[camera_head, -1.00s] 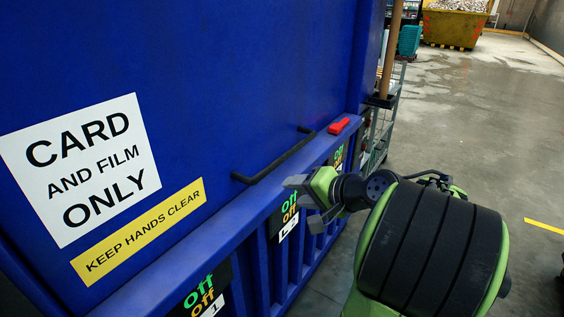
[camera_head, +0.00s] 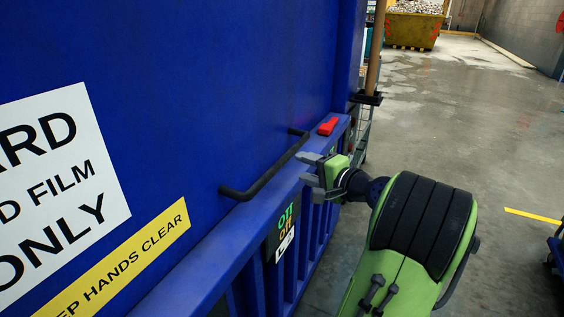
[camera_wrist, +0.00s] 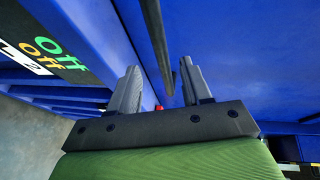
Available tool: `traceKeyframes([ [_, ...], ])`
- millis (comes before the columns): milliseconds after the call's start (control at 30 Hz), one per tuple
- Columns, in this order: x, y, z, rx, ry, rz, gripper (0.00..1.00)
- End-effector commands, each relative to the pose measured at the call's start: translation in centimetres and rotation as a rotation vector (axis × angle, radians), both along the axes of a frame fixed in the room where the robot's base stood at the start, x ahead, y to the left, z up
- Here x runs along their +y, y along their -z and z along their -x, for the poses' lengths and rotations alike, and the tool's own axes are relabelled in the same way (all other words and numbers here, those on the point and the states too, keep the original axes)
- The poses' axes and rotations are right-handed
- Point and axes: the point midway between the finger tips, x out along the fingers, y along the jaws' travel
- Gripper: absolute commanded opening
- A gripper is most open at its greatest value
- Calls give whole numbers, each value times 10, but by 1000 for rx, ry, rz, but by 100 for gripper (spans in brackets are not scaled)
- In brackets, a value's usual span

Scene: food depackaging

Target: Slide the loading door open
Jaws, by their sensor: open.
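The loading door is a large blue panel (camera_head: 215,75) with a black bar handle (camera_head: 268,172) fixed along its lower part. My gripper (camera_head: 307,168) is open beside the handle's right half, its grey fingers pointing toward the door. In the wrist view, my gripper (camera_wrist: 160,88) is open, and the black handle (camera_wrist: 156,40) runs lengthwise into the space between the two fingertips. I see no clear contact with either finger. A small red piece (camera_head: 328,126) sits on the blue ledge just past the handle's far end.
A blue ledge (camera_head: 200,275) runs below the door, with an "Off" label panel (camera_head: 283,232) under it. A wooden pole (camera_head: 376,45) and rack stand past the door's far end. A yellow skip (camera_head: 412,30) is far back. The grey floor at right is mostly clear.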

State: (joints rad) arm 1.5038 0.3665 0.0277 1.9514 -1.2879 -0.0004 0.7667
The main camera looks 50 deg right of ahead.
Motion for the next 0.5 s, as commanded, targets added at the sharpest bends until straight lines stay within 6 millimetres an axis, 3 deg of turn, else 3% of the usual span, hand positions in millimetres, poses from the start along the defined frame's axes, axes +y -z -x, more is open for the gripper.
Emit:
traceKeyframes([
  [100,-2,5,-31,-1,-5,0,48],
  [300,-8,12,-73,0,-3,-1,48],
  [500,-10,15,-88,-1,0,1,48],
])
